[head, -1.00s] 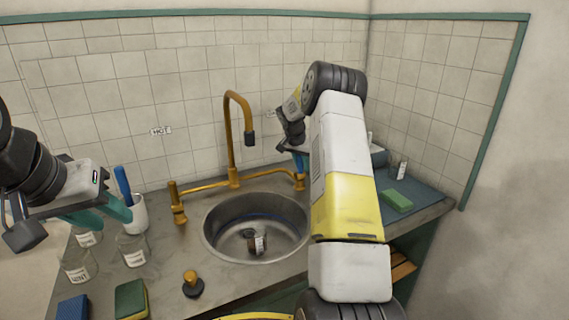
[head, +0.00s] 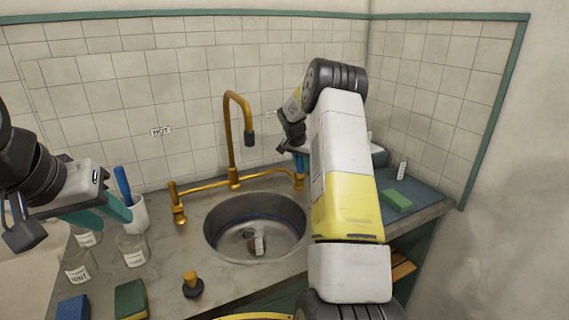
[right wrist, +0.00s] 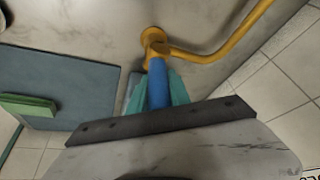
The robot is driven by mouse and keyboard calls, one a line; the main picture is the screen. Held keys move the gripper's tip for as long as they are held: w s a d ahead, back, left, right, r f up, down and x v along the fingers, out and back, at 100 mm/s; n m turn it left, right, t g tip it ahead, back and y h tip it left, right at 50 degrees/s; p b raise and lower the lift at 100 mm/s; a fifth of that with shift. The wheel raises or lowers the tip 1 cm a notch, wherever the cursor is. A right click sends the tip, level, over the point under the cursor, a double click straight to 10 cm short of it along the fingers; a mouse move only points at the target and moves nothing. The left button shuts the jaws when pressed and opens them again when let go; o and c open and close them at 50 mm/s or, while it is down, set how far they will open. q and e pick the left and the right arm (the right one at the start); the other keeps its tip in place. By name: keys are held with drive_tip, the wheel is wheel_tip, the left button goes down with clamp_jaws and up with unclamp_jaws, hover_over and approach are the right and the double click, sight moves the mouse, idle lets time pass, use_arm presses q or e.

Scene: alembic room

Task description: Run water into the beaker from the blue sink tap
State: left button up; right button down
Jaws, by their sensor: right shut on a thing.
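A small labelled glass vessel (head: 258,246), seemingly the beaker, is in the round steel sink (head: 222,243); its exact tilt is unclear. The brass tap spout (head: 237,105) arches over the sink with a dark nozzle. No water stream is visible. My right gripper (head: 299,158) is at the right end of the tap pipe, partly hidden by my arm. In the right wrist view its teal fingers (right wrist: 158,90) are shut on the blue tap handle (right wrist: 158,82), below a brass joint. My left gripper (head: 100,213) is open and empty over the counter's left side.
Labelled glassware (head: 132,248) and a white cup (head: 136,212) stand at left. Sponges (head: 130,300) and a dark stopper with a brass knob (head: 192,285) are in front. A brass knob (head: 178,212) is left of the sink. A green block (head: 397,200) lies on the blue mat at right.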

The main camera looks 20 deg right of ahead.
sight(301, 161)
drive_tip(key=shift+s+a+f+t, duration=0.15)
drive_tip(key=shift+s+a+t, duration=0.2)
drive_tip(key=shift+t, duration=0.55)
drive_tip(key=c, duration=1.2)
unclamp_jaws()
drive_tip(key=shift+c, duration=0.2)
drive_tip(key=shift+d, duration=0.15)
drive_tip(key=shift+s+r, duration=0.1)
drive_tip(key=shift+r, duration=0.2)
drive_tip(key=v, duration=0.7)
drive_tip(key=shift+s+r, duration=0.1)
drive_tip(key=shift+s, duration=0.05)
